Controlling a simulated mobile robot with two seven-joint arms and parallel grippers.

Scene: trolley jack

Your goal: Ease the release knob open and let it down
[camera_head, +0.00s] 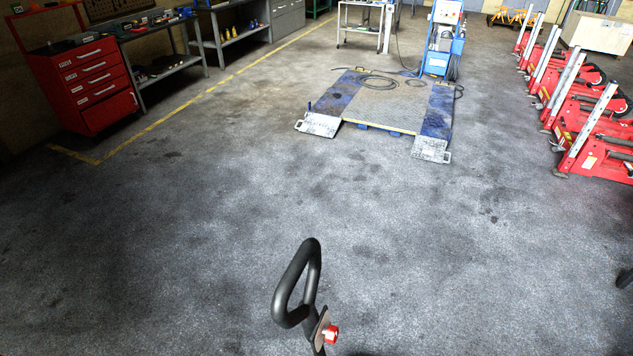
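The trolley jack's handle (297,284) rises from the bottom middle of the head view. It is a black loop on a shaft that leaves the picture at the lower edge. A small red release knob (331,333) sits on the right side of the shaft, on a grey bracket (320,326) just below the loop. The jack's body and anything it bears are out of the picture. Neither of my grippers shows, and nothing is seen touching the handle or the knob.
The grey floor around the handle is clear. A blue lift platform (385,103) with a blue power unit (440,45) lies ahead. Red machines with upright posts (588,125) line the right. A red tool cabinet (90,85) and workbenches (165,62) stand at left.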

